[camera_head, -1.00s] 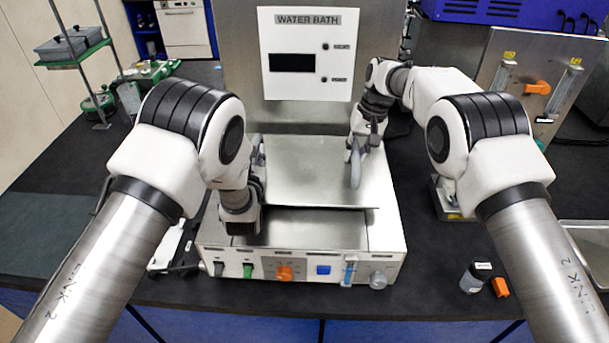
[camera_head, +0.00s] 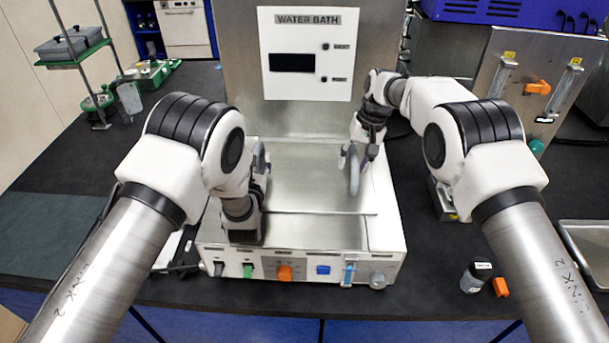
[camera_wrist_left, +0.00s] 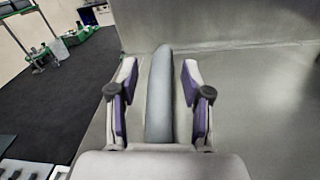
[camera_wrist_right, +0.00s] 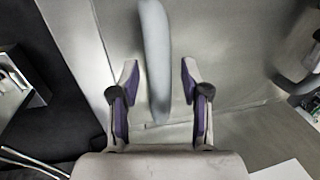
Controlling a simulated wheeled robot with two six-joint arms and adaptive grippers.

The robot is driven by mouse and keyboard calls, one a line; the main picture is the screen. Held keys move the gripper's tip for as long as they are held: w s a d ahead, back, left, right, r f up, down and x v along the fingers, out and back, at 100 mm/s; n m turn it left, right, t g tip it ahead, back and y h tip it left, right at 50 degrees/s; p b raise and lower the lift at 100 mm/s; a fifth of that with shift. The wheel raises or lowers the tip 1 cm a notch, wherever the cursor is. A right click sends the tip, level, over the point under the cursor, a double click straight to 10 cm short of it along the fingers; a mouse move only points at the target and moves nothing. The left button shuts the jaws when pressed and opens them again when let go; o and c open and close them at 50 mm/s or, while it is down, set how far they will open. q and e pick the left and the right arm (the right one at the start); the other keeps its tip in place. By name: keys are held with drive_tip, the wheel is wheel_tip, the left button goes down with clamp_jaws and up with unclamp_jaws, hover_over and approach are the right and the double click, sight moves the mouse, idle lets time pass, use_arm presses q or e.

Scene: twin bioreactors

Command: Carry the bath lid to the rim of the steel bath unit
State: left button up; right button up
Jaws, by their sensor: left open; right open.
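The bath lid (camera_head: 315,180) is a flat steel plate with a grey handle at each side. It lies flat over the steel bath unit (camera_head: 388,225), with a strip of the bath's top showing in front of it. My left gripper (camera_head: 260,160) is open, with the left handle (camera_wrist_left: 160,95) between its fingers and gaps on both sides. My right gripper (camera_head: 358,153) is open around the right handle (camera_wrist_right: 156,50), whose lower end reaches between the fingers. My left forearm hides the lid's left edge. I cannot tell whether the lid rests fully on the rim.
The upright water bath panel (camera_head: 310,50) stands behind the lid. Knobs and switches, including an orange knob (camera_head: 285,273), line the unit's front. A small dark bottle (camera_head: 475,277) and an orange block (camera_head: 501,287) are on the counter at right. A steel tray (camera_head: 590,250) lies further right.

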use_arm(q)
drive_tip(key=shift+r, duration=0.1)
wheel_tip(320, 180, up, 10)
drive_tip(key=shift+f, duration=0.1)
use_arm(e)
drive_tip(key=shift+r, duration=0.15)
wheel_tip(320, 180, up, 12)
drive_tip(key=d, duration=0.2)
drive_tip(key=shift+d+f, duration=0.2)
use_arm(q)
drive_tip(key=shift+f, duration=0.1)
use_arm(e)
drive_tip(key=shift+s, duration=0.1)
